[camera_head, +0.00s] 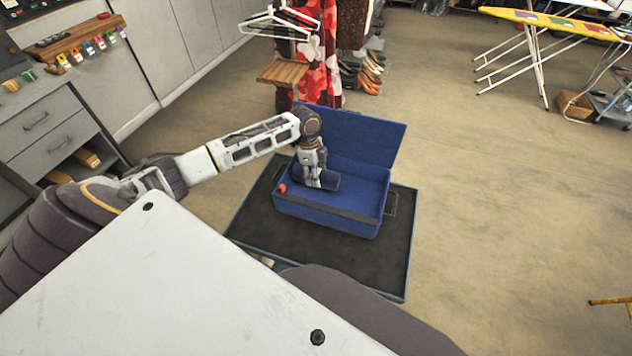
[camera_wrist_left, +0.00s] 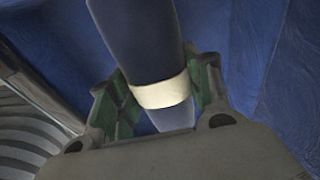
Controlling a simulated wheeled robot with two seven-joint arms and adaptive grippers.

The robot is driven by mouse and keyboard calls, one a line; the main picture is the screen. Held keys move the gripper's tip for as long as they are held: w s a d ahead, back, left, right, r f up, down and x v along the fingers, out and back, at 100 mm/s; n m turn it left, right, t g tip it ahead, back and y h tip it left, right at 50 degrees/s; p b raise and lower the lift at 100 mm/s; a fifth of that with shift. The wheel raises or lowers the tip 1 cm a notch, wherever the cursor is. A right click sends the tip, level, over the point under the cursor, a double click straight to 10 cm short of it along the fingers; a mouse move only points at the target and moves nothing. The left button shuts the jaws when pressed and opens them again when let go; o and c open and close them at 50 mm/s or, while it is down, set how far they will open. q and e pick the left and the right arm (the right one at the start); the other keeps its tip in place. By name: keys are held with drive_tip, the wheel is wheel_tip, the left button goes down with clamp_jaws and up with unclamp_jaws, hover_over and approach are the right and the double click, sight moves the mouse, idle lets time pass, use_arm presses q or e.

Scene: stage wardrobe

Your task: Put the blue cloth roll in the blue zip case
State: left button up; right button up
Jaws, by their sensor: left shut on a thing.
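The blue zip case (camera_head: 325,216) stands open on the floor tray, its lid (camera_head: 365,137) raised at the back. My left gripper (camera_head: 311,181) reaches down into the left part of the case. It is shut on the dark blue cloth roll (camera_head: 329,181), which lies inside the case walls. In the left wrist view the roll (camera_wrist_left: 140,40) with its cream band (camera_wrist_left: 162,92) sits between the green finger pads. Blue case lining (camera_wrist_left: 255,55) shows around it. Whether the roll touches the case floor is hard to tell. My right gripper is not in view.
A black tray or mat (camera_head: 380,265) lies under the case. A small wooden stand (camera_head: 283,72) and a rack with red patterned clothes (camera_head: 310,40) stand behind. Grey drawers (camera_head: 50,135) are at left. An ironing board (camera_head: 550,25) is at far right. The floor right of the case is clear.

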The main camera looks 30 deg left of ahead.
use_arm(q)
drive_tip(key=shift+f, duration=0.1)
drive_tip(key=shift+f, duration=1.85)
drive_tip(key=shift+f, duration=0.1)
drive_tip(key=o, duration=1.1)
drive_tip(key=shift+c, duration=0.2)
drive_tip(key=shift+s+a+r, duration=0.1)
drive_tip(key=shift+a+r, duration=0.2)
drive_tip(key=shift+r, duration=1.7)
drive_tip(key=shift+s+a+r, duration=0.1)
drive_tip(key=shift+a+r, duration=0.15)
drive_tip(key=shift+r, duration=1.8)
drive_tip(key=shift+s+a+r, duration=0.1)
drive_tip(key=shift+a+r, duration=0.2)
drive_tip(key=shift+r, duration=1.7)
